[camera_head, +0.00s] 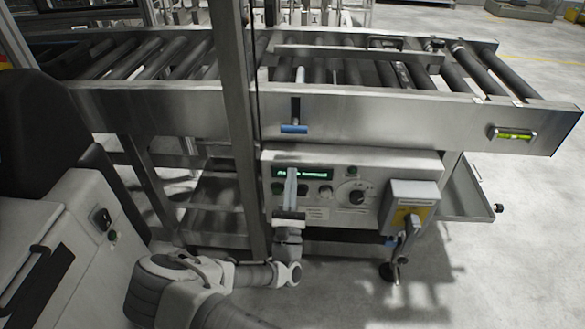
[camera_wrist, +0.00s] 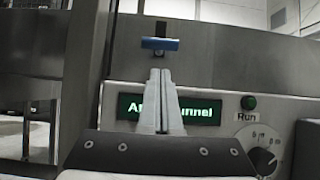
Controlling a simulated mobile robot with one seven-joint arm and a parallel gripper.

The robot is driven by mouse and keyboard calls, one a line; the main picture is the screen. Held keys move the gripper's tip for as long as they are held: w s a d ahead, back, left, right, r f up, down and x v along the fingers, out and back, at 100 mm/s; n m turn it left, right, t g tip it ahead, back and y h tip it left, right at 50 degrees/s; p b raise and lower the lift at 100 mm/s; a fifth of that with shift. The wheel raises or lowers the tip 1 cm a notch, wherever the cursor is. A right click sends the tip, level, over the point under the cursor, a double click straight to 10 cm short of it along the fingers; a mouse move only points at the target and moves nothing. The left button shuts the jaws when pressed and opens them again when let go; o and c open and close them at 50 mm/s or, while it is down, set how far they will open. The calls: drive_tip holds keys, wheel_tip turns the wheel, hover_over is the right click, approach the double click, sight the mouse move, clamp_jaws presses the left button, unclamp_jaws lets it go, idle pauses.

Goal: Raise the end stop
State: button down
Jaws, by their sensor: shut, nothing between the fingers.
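A blue-gripped handle (camera_head: 294,129) sticks out from a dark vertical slot in the conveyor's metal side rail, near the slot's lower end. It also shows in the wrist view (camera_wrist: 160,44), just above the fingertips. My gripper (camera_head: 291,172) points upward in front of the control panel, its fingers shut and empty. In the wrist view, the closed fingertips (camera_wrist: 160,72) are below the blue handle, with a visible gap in the picture. A long metal bar (camera_head: 350,53) lies across the rollers behind the rail; I cannot tell whether it is the end stop.
The control panel (camera_head: 350,170), with a green display (camera_head: 303,173), knobs and a dial, is behind my gripper. A grey box with a yellow label (camera_head: 411,203) juts out at right. A metal upright (camera_head: 236,130) stands close at left. A spirit level (camera_head: 513,134) is on the rail.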

drive_tip(key=b+x, duration=0.1)
drive_tip(key=x, duration=0.7)
drive_tip(key=shift+w+d+r, duration=0.1)
drive_tip(key=shift+w+r, duration=0.05)
drive_tip(key=shift+w, duration=0.05)
wheel_tip(320, 180, up, 6)
drive_tip(key=p, duration=0.7)
drive_tip(key=shift+r, duration=0.2)
